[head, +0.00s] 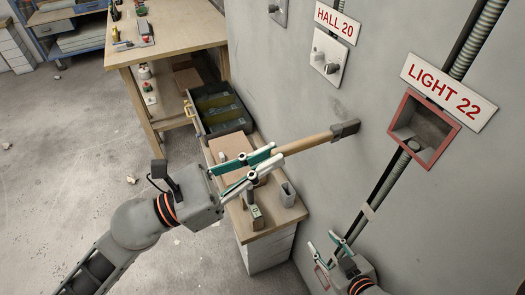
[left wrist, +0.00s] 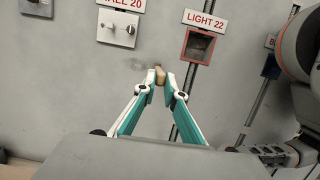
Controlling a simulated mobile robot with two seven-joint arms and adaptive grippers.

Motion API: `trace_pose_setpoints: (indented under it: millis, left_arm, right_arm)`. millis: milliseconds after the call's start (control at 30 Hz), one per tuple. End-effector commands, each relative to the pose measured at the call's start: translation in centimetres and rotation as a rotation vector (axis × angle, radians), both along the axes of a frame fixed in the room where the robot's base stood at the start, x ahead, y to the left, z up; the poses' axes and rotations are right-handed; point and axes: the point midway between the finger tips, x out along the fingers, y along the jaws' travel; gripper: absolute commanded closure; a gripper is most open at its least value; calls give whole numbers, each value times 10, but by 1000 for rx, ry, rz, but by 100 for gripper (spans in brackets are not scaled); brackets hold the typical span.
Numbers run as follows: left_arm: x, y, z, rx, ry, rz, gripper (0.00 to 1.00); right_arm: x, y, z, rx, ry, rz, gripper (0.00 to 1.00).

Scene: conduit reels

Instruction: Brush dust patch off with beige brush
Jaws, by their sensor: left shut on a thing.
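The brush has a beige handle (head: 306,144) and a dark grey head (head: 346,130). My left gripper (head: 277,154) is shut on the rear of the handle, and the brush points right toward the wall. The head is close to the wall; I cannot tell whether it touches. In the left wrist view the handle end (left wrist: 160,75) shows between the fingertips (left wrist: 161,79). A faint dark smudge (head: 338,106), possibly the dust patch, marks the wall just above the brush head. My right gripper (head: 322,239) is low by the wall with its fingers apart and empty.
A red-framed wall box (head: 432,150) sits under the LIGHT 22 sign (head: 449,91). A switch plate (head: 327,58) is under HALL 20. Conduits run down the wall.

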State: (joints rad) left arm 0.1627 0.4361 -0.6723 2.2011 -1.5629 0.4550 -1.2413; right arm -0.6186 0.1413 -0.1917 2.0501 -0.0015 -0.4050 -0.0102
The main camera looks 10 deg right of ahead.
Motion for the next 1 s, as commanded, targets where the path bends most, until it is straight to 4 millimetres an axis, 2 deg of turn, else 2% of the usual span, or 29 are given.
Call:
trace_pose_setpoints:
  millis: [300, 1000]
  left_arm:
    - [-1, 4, -2, 1, 1, 1, 100]
    - [-20, 63, -4, 1, 4, 1, 100]
  right_arm:
    - [-1, 0, -3, 0, 3, 0, 60]
    - [-18, 0, -47, 0, 53, 0, 60]
